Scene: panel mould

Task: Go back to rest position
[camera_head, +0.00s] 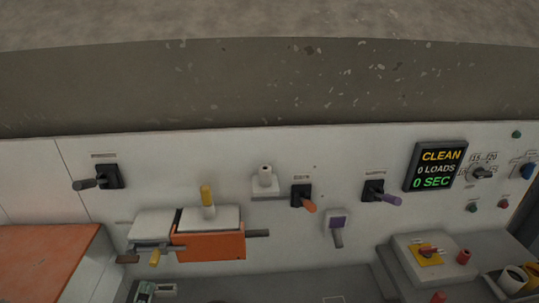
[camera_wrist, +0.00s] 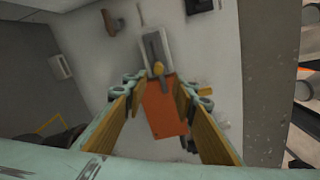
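My gripper (camera_wrist: 157,88) shows in the wrist view with its two yellow-padded fingers spread wide. Nothing is held between them.
A display (camera_head: 435,167) reads CLEAN, 0 LOADS, 0 SEC. An orange-topped surface (camera_head: 40,262) is at left, and a grey control box (camera_head: 430,262) is at right.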

